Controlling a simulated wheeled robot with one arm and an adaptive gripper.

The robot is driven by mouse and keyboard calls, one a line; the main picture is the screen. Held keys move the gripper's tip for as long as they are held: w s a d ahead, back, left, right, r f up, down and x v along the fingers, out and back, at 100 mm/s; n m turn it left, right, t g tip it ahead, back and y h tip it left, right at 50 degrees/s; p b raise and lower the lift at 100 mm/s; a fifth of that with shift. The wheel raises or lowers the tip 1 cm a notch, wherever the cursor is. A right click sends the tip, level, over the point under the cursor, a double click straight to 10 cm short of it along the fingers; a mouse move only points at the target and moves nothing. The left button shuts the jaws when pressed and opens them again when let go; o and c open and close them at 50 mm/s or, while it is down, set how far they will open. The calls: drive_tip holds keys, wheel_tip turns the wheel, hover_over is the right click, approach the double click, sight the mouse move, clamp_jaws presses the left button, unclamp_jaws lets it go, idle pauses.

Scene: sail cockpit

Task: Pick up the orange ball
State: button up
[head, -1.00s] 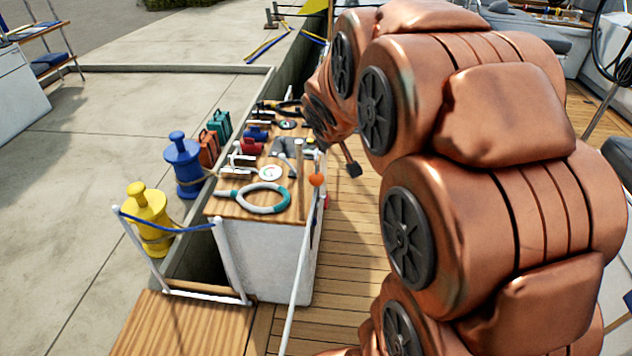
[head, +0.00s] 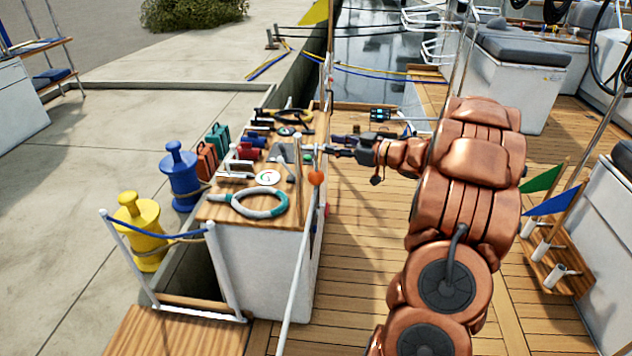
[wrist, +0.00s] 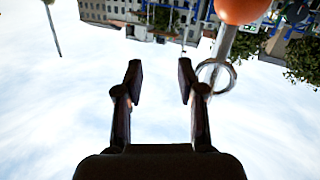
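The orange ball (head: 316,178) sits at the top of a white rail post, beside the deck-side edge of the wood-topped counter. In the wrist view the orange ball (wrist: 241,8) shows at the top edge, partly cut off, on a pale post and right of the fingers. My gripper (wrist: 160,82) is open there, with two dark fingers apart and nothing between them. In the head view my gripper (head: 328,150) is small and dark, reaching left from my copper arm, a little above and beyond the ball in the picture. The gap between them is hard to judge.
The counter (head: 215,212) holds a grey-and-teal ring (head: 245,205), several small tools and cases. Blue (head: 180,178) and yellow (head: 140,228) bollards stand on the dock at left. Flags in a wooden rack (head: 555,262) stand at right. The deck between is clear.

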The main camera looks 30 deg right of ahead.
sight(316, 170)
drive_tip(key=s+a+f+y+b, duration=0.1)
drive_tip(key=s+f+y, duration=0.25)
drive_tip(key=s, duration=0.25)
drive_tip(key=shift+n+g+y, duration=0.25)
drive_tip(key=shift+n+g, duration=0.15)
drive_tip(key=shift+n, duration=0.1)
drive_tip(key=x, duration=0.4)
drive_tip(key=a+x, duration=0.1)
drive_tip(key=x, duration=0.1)
drive_tip(key=shift+s+r, duration=0.2)
drive_tip(key=shift+s, duration=0.15)
drive_tip(key=shift+x, duration=0.8)
drive_tip(key=shift+f, duration=0.1)
clamp_jaws()
